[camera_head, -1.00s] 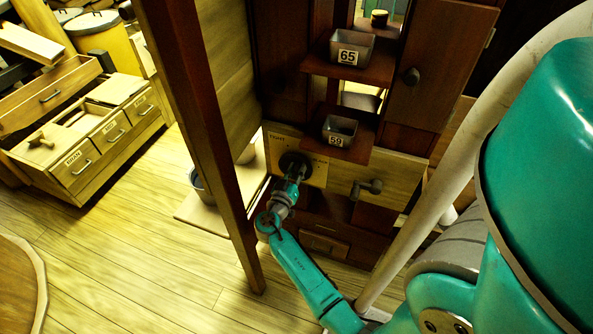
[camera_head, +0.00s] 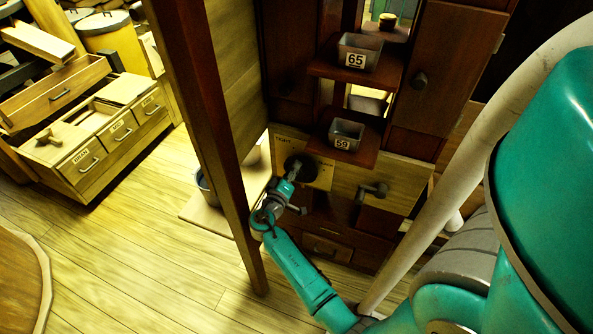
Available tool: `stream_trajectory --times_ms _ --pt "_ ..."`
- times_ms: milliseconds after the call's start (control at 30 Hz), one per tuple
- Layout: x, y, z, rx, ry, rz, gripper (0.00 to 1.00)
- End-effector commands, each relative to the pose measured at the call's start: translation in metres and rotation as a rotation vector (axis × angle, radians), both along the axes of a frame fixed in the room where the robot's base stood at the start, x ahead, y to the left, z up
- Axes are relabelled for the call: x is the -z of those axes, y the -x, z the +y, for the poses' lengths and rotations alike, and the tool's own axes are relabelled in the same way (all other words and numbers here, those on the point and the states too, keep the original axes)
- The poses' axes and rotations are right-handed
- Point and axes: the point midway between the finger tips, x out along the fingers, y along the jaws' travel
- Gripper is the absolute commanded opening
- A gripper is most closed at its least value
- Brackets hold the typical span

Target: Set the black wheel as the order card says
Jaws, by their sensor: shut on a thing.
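The black wheel (camera_head: 299,165) is a dark round knob on a pale wooden plate (camera_head: 322,176) low on the dark wooden cabinet. Lettering shows at the plate's upper left, too small to read surely now. My gripper (camera_head: 290,176) is at the front of the wheel and shut on it; the fingers are small and partly hidden against the dark wheel. My wrist reaches up to it from below. No order card can be made out in this view.
Grey bins marked 65 (camera_head: 358,53) and 59 (camera_head: 345,134) stand on shelves above the plate. A dark crank handle (camera_head: 371,190) sticks out to the right. A dark wooden post (camera_head: 213,140) stands close left of my arm. Open floor (camera_head: 130,250) lies left.

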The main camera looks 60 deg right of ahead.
Motion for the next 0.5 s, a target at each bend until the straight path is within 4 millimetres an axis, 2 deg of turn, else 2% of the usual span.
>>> stream_trajectory --times_ms 500 --pt "0.01 -0.02 0.002 -0.003 0.039 0.486 0.0"
